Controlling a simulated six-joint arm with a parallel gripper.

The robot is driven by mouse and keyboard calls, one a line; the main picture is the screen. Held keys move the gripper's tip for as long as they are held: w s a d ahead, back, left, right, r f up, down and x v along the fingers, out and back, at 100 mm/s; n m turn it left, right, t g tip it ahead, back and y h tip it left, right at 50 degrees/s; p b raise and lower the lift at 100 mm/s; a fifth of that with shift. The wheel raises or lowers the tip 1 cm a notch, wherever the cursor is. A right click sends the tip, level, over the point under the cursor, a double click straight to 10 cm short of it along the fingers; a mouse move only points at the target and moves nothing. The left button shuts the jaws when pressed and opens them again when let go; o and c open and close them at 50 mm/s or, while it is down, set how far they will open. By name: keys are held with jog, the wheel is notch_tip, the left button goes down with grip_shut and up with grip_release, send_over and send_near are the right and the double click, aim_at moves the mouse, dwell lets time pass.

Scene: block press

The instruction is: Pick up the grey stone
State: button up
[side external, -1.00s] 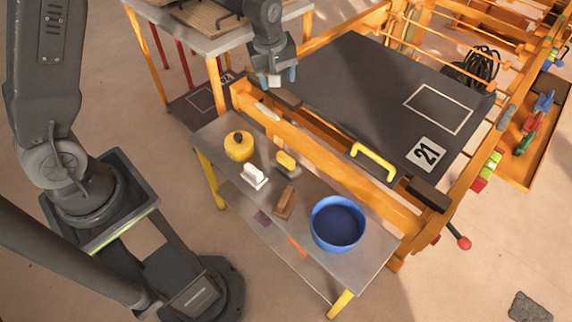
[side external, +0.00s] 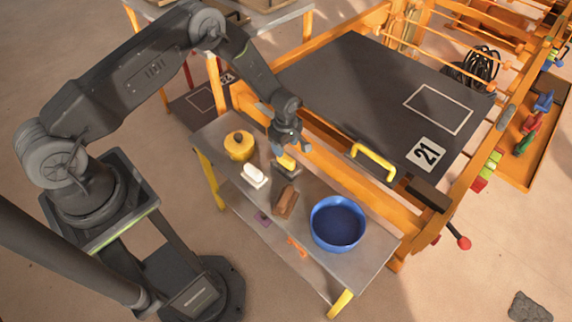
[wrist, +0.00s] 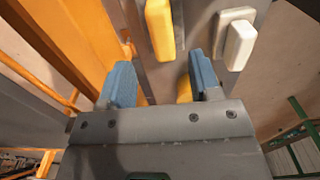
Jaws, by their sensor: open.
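A dark grey, rough-edged slab (side external: 529,307) that looks like a stone lies on the floor at the bottom right of the side view, far from my gripper. No plain grey stone can be made out on the metal bench. My gripper (side external: 290,149) is over the bench's back edge, above and close to a yellow-topped block with a grey base (side external: 287,165). In the wrist view the two blue fingers (wrist: 163,80) are apart with nothing held. The yellow-topped block (wrist: 160,28) and a white-topped block on a grey base (wrist: 237,40) lie ahead of them.
The metal bench (side external: 345,270) also holds a yellow pot (side external: 239,147), a brown block (side external: 286,201) and a blue bowl (side external: 337,223). The orange press frame (side external: 385,207) with a yellow handle (side external: 374,160) stands right behind the bench. Bare bench top shows right of the bowl.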

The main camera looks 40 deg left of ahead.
aim_at(286, 157)
jog(key=f, duration=0.5)
jog(key=shift+s+d+f, duration=0.25)
jog(key=shift+d+f, duration=0.1)
jog(key=shift+f, duration=0.65)
jog(key=shift+w+r, duration=0.1)
grip_shut()
